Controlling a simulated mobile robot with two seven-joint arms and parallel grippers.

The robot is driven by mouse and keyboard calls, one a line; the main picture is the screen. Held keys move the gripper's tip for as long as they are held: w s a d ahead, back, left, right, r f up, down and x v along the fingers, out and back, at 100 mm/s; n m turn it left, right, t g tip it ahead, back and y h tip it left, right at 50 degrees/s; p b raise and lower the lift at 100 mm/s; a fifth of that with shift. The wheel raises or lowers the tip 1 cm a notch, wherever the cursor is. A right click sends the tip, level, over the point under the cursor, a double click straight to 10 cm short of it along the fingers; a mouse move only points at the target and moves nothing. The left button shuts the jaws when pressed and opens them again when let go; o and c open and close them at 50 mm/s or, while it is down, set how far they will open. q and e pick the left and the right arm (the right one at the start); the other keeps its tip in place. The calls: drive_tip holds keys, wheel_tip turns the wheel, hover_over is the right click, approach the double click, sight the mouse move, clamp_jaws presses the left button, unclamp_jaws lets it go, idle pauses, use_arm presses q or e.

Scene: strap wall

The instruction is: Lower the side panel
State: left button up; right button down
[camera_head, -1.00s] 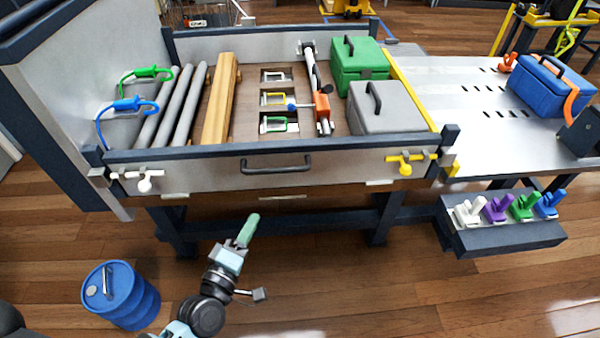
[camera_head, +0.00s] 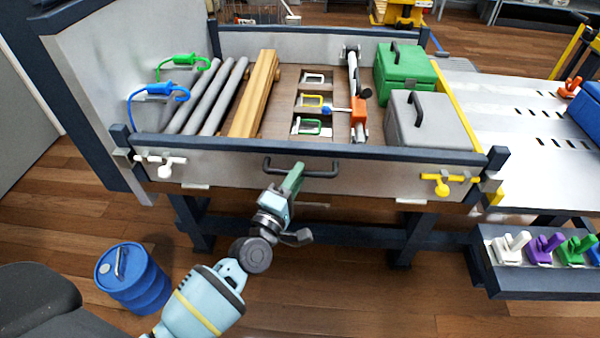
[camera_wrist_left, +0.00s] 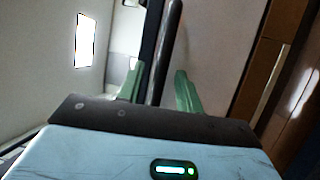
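The side panel (camera_head: 375,178) is the light grey front wall of the bed and stands upright. Its dark bar handle (camera_head: 322,176) is at the middle. A white latch (camera_head: 165,168) sits at the panel's left end and a yellow latch (camera_head: 442,187) at its right end. My left gripper (camera_head: 297,170) is at the handle, its green fingers partly overlapping it. In the left wrist view the fingers (camera_wrist_left: 158,88) are apart, with the handle bar (camera_wrist_left: 172,45) between them; I cannot tell whether they touch it. My right gripper is not in view.
Inside the bed lie grey pipes (camera_head: 205,92), a wooden beam (camera_head: 253,95), a green case (camera_head: 402,70) and a grey case (camera_head: 425,125). A blue barrel (camera_head: 135,280) stands on the floor at left. A shelf with coloured clamps (camera_head: 545,280) juts out at right.

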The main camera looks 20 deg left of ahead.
use_arm(q)
drive_tip(key=shift+x, duration=1)
clamp_jaws()
